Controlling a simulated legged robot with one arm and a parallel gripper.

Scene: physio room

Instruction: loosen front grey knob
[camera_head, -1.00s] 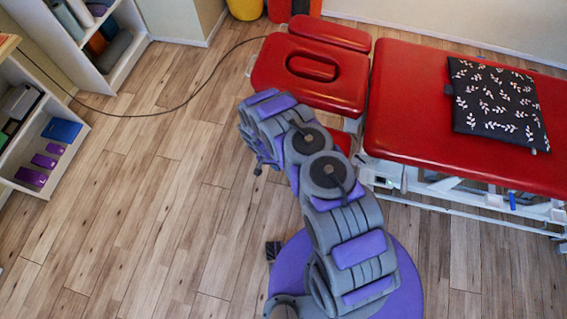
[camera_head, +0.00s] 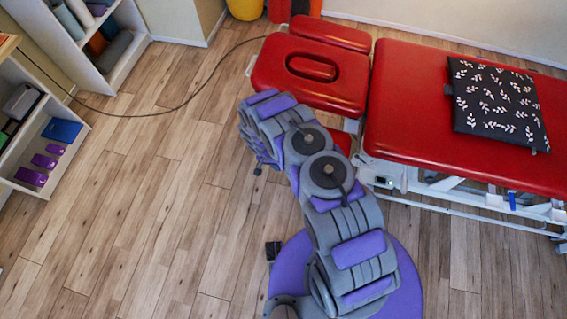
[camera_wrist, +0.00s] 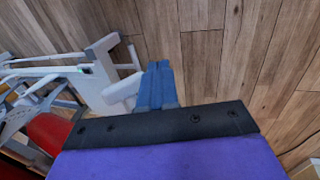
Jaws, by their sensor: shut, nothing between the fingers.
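My gripper (camera_wrist: 159,68) shows in the wrist view as two blue fingers pressed together, with nothing held. Just left of the fingertips is a pale grey rounded part (camera_wrist: 122,90) on the white table frame (camera_wrist: 105,50). I cannot tell whether this part is the front grey knob, or whether the fingers touch it. In the head view the red treatment table (camera_head: 420,120) has a separate headrest section (camera_head: 275,82) with a face hole. My arm covers the area beside the headrest's near edge, and the fingertips are not distinguishable there.
A black leaf-patterned cushion (camera_head: 497,105) lies on the table. White shelves (camera_head: 30,160) with purple blocks stand at the left. A dark cable (camera_head: 180,108) crosses the wooden floor to the headrest.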

